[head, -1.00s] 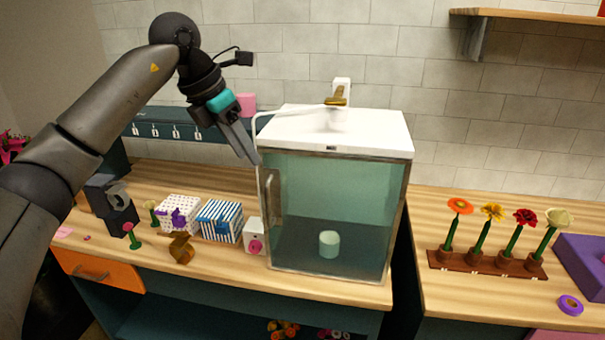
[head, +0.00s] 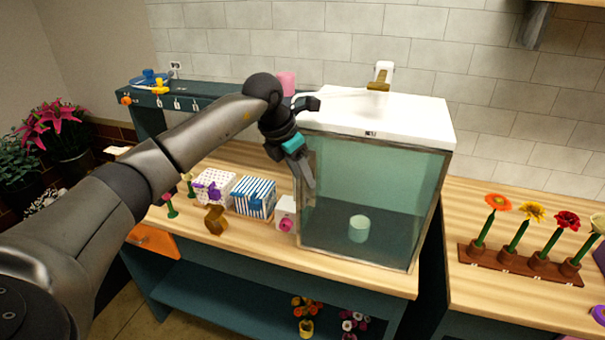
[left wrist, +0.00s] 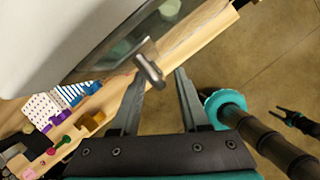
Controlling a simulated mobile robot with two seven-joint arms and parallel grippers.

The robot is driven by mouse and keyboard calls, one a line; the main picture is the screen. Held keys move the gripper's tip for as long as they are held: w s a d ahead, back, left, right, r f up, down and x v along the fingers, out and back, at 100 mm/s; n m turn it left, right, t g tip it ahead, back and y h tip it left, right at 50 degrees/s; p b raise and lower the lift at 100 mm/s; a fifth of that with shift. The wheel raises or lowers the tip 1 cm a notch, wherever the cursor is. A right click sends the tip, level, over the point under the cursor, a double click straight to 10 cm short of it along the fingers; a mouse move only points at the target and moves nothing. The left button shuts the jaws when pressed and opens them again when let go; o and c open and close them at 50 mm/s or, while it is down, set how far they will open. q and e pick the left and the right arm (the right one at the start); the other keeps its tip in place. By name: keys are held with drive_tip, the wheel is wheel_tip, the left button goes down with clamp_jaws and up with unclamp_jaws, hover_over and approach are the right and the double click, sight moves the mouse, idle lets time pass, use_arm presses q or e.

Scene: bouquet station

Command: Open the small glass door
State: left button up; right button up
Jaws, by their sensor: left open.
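The small glass door (head: 375,200) is the front of a glass case with a white top (head: 385,115). It looks shut in the head view. My left gripper (head: 309,182) is at the door's left edge and covers most of the handle there. In the left wrist view the metal door handle (left wrist: 149,72) lies near the tips of my open left gripper (left wrist: 159,77), roughly between them. Contact cannot be made out.
A pale green cylinder (head: 359,228) stands inside the case. Left of it are a striped box (head: 253,197), a dotted box (head: 213,187) and a small white box (head: 286,213). A flower rack (head: 520,264) stands at right.

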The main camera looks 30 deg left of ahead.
use_arm(q)
drive_tip(key=shift+w+f, duration=0.15)
drive_tip(key=shift+f, duration=0.2)
clamp_jaws()
drive_tip(key=shift+r, duration=0.1)
idle(1.1)
